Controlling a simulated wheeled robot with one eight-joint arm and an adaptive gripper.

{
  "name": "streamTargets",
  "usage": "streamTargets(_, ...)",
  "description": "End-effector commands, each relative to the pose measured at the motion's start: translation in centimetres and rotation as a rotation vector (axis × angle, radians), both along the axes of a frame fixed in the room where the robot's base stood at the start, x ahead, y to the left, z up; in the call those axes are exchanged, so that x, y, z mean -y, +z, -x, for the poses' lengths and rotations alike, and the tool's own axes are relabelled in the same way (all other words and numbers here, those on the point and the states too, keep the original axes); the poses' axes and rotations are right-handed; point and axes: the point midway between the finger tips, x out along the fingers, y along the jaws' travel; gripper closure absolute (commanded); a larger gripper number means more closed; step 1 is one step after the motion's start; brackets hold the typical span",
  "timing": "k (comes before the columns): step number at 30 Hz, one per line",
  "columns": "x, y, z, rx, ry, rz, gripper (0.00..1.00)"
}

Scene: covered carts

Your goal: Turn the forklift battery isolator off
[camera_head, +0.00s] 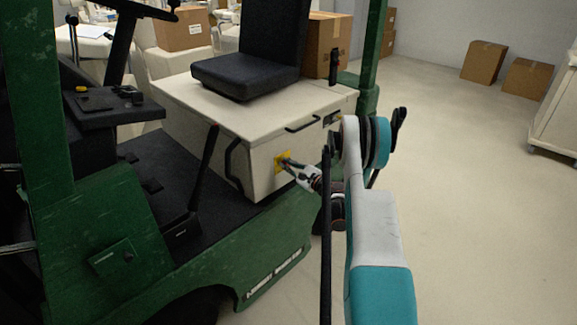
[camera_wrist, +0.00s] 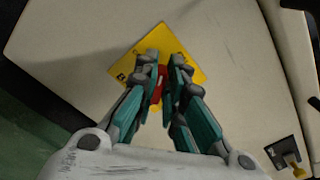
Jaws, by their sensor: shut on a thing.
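The battery isolator is a red handle (camera_wrist: 159,84) on a yellow plate (camera_wrist: 188,63), fixed to the side of the forklift's cream battery box. In the wrist view my gripper (camera_wrist: 163,67) has its fingers on both sides of the red handle and is shut on it. The fingers hide most of the handle, so its exact angle is hard to tell. In the head view the yellow plate (camera_head: 279,163) shows at the box's side, with my gripper (camera_head: 287,161) touching the handle area in front of it.
The green forklift (camera_head: 130,215) has a black seat (camera_head: 245,75) on the cream box (camera_head: 260,120). A black lever (camera_head: 205,165) stands left of the box. A black fitting (camera_wrist: 287,155) sits lower right in the wrist view. Open floor (camera_head: 470,200) lies to the right.

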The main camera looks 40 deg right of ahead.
Motion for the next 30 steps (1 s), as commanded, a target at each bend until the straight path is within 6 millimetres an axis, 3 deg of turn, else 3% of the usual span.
streamTargets(18, -0.49, -0.64, 0.09, 0.045, 0.002, 0.578, 1.00)
streamTargets(30, -0.57, -1.00, 0.10, 0.066, 0.002, 0.850, 1.00)
